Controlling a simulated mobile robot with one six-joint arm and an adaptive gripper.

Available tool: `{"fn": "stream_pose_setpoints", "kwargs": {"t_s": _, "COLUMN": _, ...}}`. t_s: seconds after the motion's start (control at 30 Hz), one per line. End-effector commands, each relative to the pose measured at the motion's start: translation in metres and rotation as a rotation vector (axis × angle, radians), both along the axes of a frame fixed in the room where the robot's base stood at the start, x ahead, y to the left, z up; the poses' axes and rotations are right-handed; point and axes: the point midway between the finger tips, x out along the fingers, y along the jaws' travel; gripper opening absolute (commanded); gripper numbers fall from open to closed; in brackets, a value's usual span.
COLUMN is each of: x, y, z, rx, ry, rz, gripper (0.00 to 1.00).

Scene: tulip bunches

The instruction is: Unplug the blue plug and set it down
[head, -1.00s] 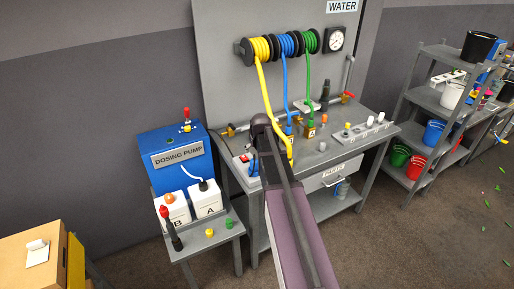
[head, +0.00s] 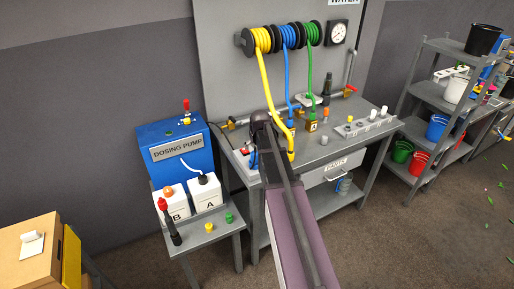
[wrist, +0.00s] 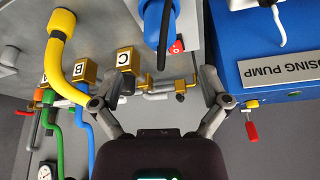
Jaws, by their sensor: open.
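The blue plug (wrist: 160,22) shows at the top of the wrist view, with a dark cord hanging across it. It sits by a grey box with a red switch (wrist: 177,46); the exact joint is hidden. In the head view a bit of blue, apparently the plug (head: 253,159), shows beside my arm, near the red switch (head: 243,152). My gripper (wrist: 160,76) is open and empty, its fingers spread wide to either side below the plug, apart from it. In the head view my arm hides the gripper.
Brass blocks marked B (wrist: 84,84) and C (wrist: 126,62), with a yellow hose (wrist: 66,60), stand close to the left finger. The blue dosing pump (head: 176,153) is close on the other side. The bench (head: 330,150) holds pipes, hoses and small knobs.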

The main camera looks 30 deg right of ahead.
Motion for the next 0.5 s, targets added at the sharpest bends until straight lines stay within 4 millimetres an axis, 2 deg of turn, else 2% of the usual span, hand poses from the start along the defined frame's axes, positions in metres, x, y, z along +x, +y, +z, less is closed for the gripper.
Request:
{"fn": "stream_pose_setpoints", "kwargs": {"t_s": 0.03, "x": 0.003, "y": -0.001, "z": -0.008, "rx": 0.0, "ry": 0.0, "rz": 0.0, "gripper": 0.95}}
{"fn": "stream_pose_setpoints", "kwargs": {"t_s": 0.5, "x": 0.017, "y": -0.004, "z": -0.044, "rx": 0.0, "ry": 0.0, "rz": -0.001, "gripper": 0.95}}
